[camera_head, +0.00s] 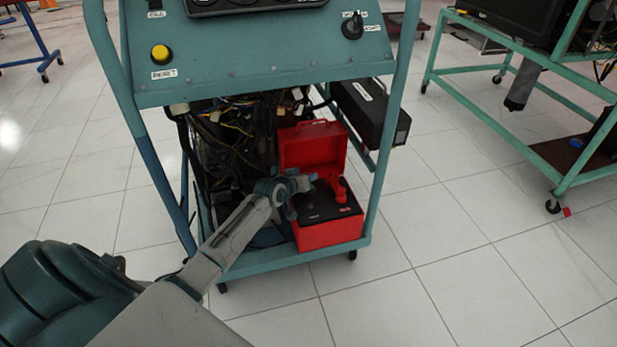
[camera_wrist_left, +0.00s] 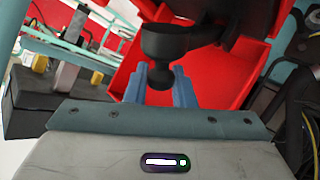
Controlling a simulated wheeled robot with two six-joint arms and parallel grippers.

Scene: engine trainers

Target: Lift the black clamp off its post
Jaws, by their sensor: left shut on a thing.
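The black clamp (camera_wrist_left: 168,42) shows in the wrist view, with a round upper body and a narrower knob below. My left gripper (camera_wrist_left: 161,88) is shut on it, with one blue finger on each side of the knob. In the head view my left gripper (camera_head: 303,186) is over the left part of the battery (camera_head: 345,214) in the red box (camera_head: 329,234). The clamp is mostly hidden there by the gripper. I cannot tell whether it touches its post. A red clamp (camera_head: 339,187) stands on the battery to the right. My right gripper is in neither view.
The red lid (camera_head: 313,146) stands open behind the battery. The box sits on the lower shelf of the teal engine stand (camera_head: 290,260), with loose wiring (camera_head: 232,135) to its left and a stand leg (camera_head: 379,190) to its right. A black case (camera_head: 369,112) hangs behind.

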